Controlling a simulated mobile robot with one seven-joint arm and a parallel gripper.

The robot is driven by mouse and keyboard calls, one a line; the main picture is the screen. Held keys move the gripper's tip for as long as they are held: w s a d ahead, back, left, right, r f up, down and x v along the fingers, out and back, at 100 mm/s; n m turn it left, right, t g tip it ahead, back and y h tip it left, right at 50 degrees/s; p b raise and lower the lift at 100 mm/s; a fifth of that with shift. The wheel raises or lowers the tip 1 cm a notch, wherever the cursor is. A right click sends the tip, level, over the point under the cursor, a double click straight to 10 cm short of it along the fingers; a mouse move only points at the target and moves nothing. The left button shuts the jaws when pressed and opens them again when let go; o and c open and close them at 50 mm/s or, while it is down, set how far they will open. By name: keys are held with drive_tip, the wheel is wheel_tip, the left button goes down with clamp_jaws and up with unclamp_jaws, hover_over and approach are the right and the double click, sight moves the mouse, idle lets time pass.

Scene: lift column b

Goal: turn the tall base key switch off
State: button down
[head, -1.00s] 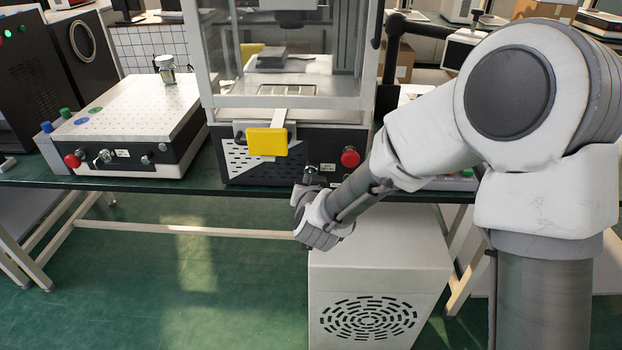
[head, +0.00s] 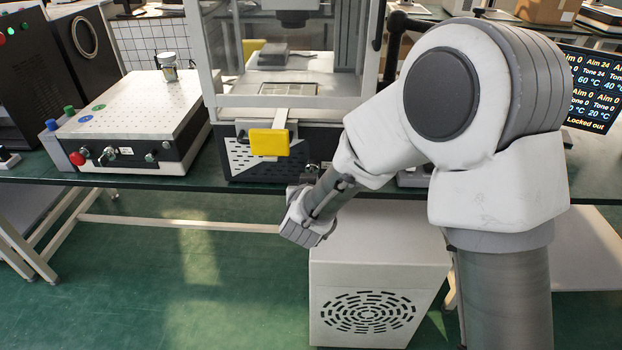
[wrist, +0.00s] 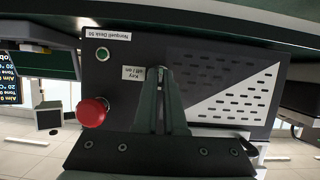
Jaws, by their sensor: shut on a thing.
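The tall machine's black base (head: 240,168) faces me under its framed upper part. It also shows upside down in the wrist view (wrist: 205,62), with a label reading "Key off I on" (wrist: 135,73). My gripper (wrist: 161,72) is at the key switch beside that label, its fingers closed together on the key. The fingers mostly hide the key, so its angle is hard to tell. In the head view my gripper (head: 312,168) is small and dark against the right part of the base front.
A red button (wrist: 92,112) and a green button (wrist: 102,54) are near my gripper on the panel. A low box with a perforated top (head: 135,105) stands left. A white cabinet (head: 375,270) is below the table.

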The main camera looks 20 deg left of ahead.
drive_tip(key=c, duration=1)
unclamp_jaws()
drive_tip(key=p+v, duration=0.3)
drive_tip(key=v, duration=1.4)
drive_tip(key=shift+s, duration=0.25)
drive_tip(key=shift+w+d, duration=0.1)
